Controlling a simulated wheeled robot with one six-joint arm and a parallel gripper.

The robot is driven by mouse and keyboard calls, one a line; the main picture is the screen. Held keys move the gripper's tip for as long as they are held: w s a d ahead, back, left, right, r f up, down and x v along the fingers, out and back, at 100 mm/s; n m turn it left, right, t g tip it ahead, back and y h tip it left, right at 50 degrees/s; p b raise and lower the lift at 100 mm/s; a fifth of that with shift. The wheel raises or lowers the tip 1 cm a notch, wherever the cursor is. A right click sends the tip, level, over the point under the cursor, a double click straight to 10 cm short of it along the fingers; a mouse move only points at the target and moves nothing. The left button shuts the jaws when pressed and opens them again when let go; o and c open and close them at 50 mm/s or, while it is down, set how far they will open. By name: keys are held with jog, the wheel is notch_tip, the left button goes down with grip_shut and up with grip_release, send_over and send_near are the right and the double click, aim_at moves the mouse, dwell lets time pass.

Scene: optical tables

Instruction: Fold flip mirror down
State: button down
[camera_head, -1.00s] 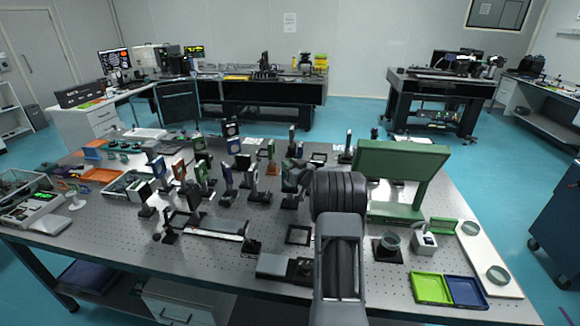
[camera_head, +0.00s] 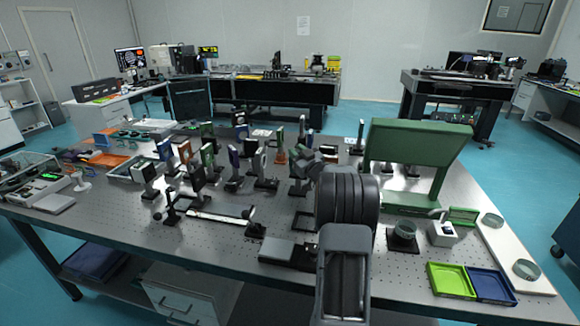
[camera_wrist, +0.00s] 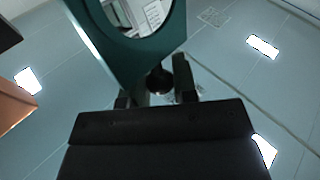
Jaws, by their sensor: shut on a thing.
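In the wrist view, a dark teal plate with a round mirror (camera_wrist: 150,14) fills the top middle, with a bright reflection in the round part. I take it to be the flip mirror. My gripper (camera_wrist: 158,90) reaches up from below, with its two dark fingers at the plate's lower end and a small dark round knob (camera_wrist: 155,80) between them. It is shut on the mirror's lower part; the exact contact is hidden. In the head view, my arm covers the gripper, and a mount (camera_head: 299,165) shows just left of my wrist.
Several optic mounts (camera_head: 200,180) stand close together left of my arm on the perforated table (camera_head: 130,235). A large green panel (camera_head: 415,145) stands to the right. A lime tray (camera_head: 450,280) and a blue tray (camera_head: 492,285) lie at the front right.

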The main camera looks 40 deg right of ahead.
jog(key=s+a+f+n+t+y+b, duration=0.3)
jog(key=s+a+f+n+b, duration=0.1)
jog(key=b, duration=1.4)
jog(key=shift+s+a+n+b, duration=0.3)
jog(key=shift+a+n+b, duration=0.15)
jog(key=shift+n, duration=0.65)
jog(key=shift+a, duration=0.1)
jog(key=c, duration=0.9)
grip_release()
